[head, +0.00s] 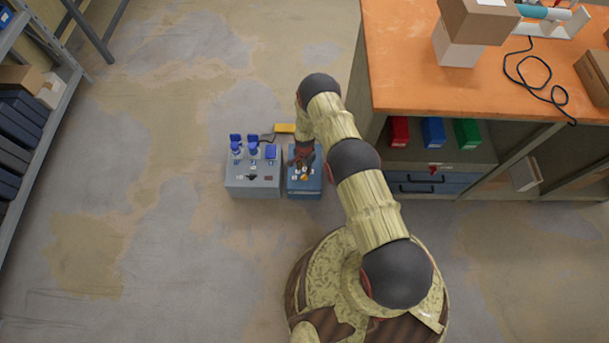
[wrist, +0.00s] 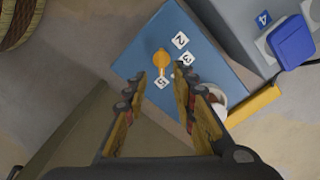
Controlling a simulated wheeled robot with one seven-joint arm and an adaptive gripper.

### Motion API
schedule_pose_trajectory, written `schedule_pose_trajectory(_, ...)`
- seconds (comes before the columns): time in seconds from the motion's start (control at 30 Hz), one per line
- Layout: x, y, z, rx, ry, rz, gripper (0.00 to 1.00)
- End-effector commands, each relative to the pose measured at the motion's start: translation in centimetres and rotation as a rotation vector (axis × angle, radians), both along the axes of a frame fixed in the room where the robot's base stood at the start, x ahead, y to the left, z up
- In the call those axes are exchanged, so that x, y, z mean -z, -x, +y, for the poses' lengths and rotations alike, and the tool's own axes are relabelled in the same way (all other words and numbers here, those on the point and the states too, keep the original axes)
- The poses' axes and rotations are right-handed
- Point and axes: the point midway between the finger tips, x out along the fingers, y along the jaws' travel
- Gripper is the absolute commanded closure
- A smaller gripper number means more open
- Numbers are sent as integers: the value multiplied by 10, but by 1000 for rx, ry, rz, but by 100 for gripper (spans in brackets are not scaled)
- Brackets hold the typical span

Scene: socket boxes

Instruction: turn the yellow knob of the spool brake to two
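The spool brake appears to be the small blue box (head: 304,188) on the floor, with a yellow knob (head: 304,178) on its top. In the wrist view the knob (wrist: 161,60) stands on the blue top (wrist: 145,50), near white number tags. The two tag (wrist: 180,40) lies to the knob's upper right and the three tag (wrist: 187,59) to its right. Another tag (wrist: 162,83) lies below it. Which mark the knob points to is unclear. My gripper (wrist: 160,74) is open above the box, its fingertips apart, with the knob just beyond the gap between them.
A grey box (head: 242,189) with blue plugs stands close to the left of the blue box. A yellow block (head: 285,128) lies behind. The orange-topped workbench (head: 420,75) is to the right, a shelf rack (head: 45,115) far left. Floor at the left is clear.

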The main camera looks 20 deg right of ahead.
Motion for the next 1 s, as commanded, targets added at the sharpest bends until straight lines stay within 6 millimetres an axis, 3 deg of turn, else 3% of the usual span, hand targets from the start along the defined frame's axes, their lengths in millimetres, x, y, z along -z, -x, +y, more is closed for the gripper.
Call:
schedule_pose_trajectory(0.17,9,-3,0,36,0,-5,74)
schedule_pose_trajectory(0.6,70,-3,0,32,0,-6,74)
schedule_pose_trajectory(1.0,76,-3,0,32,0,-6,74)
